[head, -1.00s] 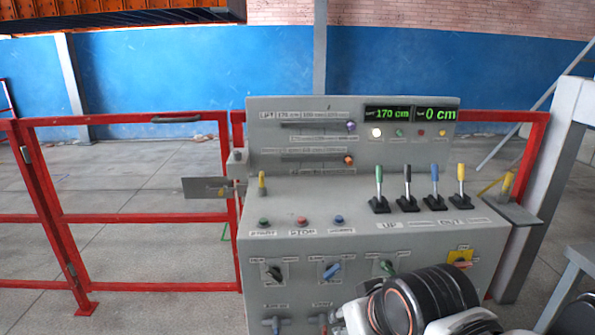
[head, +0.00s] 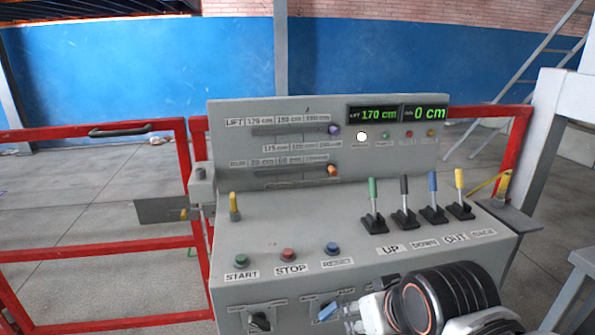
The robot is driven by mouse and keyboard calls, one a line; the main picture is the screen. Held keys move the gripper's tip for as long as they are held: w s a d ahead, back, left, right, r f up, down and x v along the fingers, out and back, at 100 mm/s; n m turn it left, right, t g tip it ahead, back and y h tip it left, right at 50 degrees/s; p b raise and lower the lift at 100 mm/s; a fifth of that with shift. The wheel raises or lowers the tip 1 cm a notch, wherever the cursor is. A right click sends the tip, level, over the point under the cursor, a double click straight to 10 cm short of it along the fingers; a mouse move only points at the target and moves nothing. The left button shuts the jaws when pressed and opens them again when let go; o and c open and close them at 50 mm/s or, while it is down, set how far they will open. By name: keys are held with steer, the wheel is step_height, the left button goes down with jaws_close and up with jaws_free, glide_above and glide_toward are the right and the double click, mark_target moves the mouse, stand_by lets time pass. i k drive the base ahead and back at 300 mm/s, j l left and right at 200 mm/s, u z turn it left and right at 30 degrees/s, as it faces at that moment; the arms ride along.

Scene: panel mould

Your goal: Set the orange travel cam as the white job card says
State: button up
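The orange travel cam (head: 333,170) sits at the right end of the lower slotted scale (head: 290,174) on the grey panel's upright face. The labels around this scale are small and hard to read; one looks like 20 cm. I cannot make out a white job card in the head view. My gripper (head: 354,319) is low in the picture, in front of the panel's lower front and well below the cam. My dark arm joint hides part of it, and its fingers are too unclear to tell open from shut.
A purple cam (head: 334,130) sits at the right of the upper LIFT scale. The displays (head: 397,114) read 170 cm and 0 cm. Several levers (head: 405,205) stand on the desk at right, with START, STOP and RESET buttons (head: 288,256) at left. Red railings (head: 95,190) flank the panel.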

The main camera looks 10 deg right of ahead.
mark_target(330, 169)
steer(key=z, duration=0.45)
steer(key=l+z, duration=0.1)
steer(key=z, duration=0.75)
steer(key=l+z, duration=0.1)
steer(key=z, duration=0.8)
steer(key=l+z, duration=0.1)
steer(key=z, duration=0.3)
steer(key=i+l+z, duration=0.2)
steer(key=z, duration=0.2)
steer(key=l+u, duration=0.1)
steer(key=u, duration=3.1)
